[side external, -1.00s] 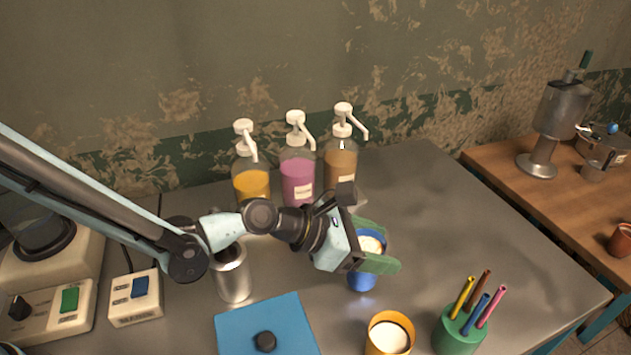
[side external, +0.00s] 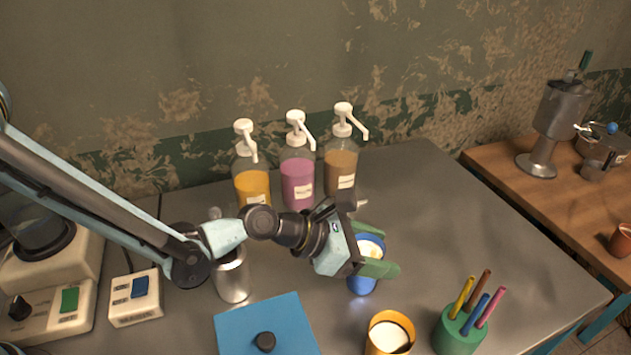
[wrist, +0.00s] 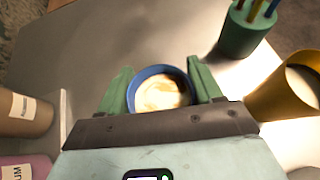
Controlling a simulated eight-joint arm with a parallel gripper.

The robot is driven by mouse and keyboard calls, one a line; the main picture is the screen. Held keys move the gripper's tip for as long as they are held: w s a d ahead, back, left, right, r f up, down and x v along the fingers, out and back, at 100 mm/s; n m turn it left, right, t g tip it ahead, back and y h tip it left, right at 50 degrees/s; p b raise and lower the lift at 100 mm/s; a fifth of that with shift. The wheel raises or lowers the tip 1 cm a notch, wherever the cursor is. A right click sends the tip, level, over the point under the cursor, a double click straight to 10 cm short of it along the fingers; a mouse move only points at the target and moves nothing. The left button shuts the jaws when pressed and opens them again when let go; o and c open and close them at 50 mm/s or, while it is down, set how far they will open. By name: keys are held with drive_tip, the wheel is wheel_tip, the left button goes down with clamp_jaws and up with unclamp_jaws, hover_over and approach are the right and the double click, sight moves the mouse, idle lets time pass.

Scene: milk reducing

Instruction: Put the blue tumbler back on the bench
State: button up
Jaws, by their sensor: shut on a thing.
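The blue tumbler (side external: 364,286) is between the green fingers of my gripper (side external: 382,252), near the middle of the grey bench (side external: 470,215). My gripper is shut on its sides. In the wrist view, the tumbler (wrist: 160,72) sits between the two fingers (wrist: 161,90), its open top showing a creamy, tan-streaked content. In the side view its base is close to the bench top; I cannot tell whether it touches. The fingers hide part of its wall.
A yellow cup (side external: 390,333) of white liquid and a green pen holder (side external: 459,330) stand nearby in front. Several pump bottles (side external: 298,180) stand behind. Bench to the right is clear.

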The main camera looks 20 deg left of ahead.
drive_tip(key=shift+f, duration=0.1)
drive_tip(key=o, duration=1.4)
